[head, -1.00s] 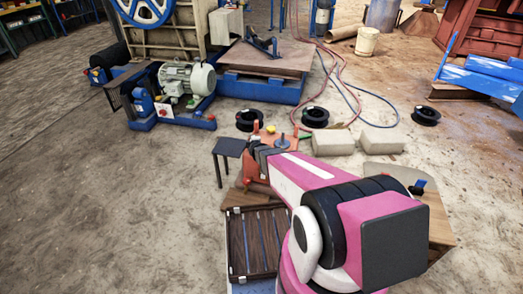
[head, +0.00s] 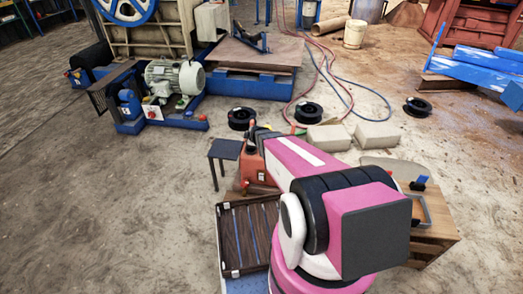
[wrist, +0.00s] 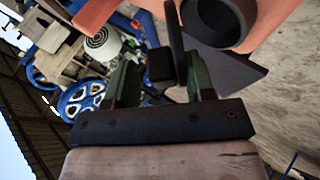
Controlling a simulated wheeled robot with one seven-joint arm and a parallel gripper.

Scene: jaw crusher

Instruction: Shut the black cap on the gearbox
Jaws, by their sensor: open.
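The orange gearbox (wrist: 115,10) fills the top of the wrist view, with a round black collar and dark opening (wrist: 213,20). The black cap (wrist: 176,42) shows there nearly edge-on as a thin plate, standing open beside the collar. My gripper (wrist: 160,68) has its two green fingers apart. The cap's lower part and a small black block (wrist: 160,66) lie between or just beyond the fingers; I cannot tell if they touch. In the head view the gearbox (head: 250,170) is mostly hidden behind my pink arm, and the cap cannot be made out.
A small dark stool (head: 225,150) stands left of the gearbox. A slatted case (head: 250,237) lies in front, and a wooden table (head: 438,228) stands at the right. Black rings (head: 308,112) and pale blocks (head: 328,138) lie behind. The floor at left is clear.

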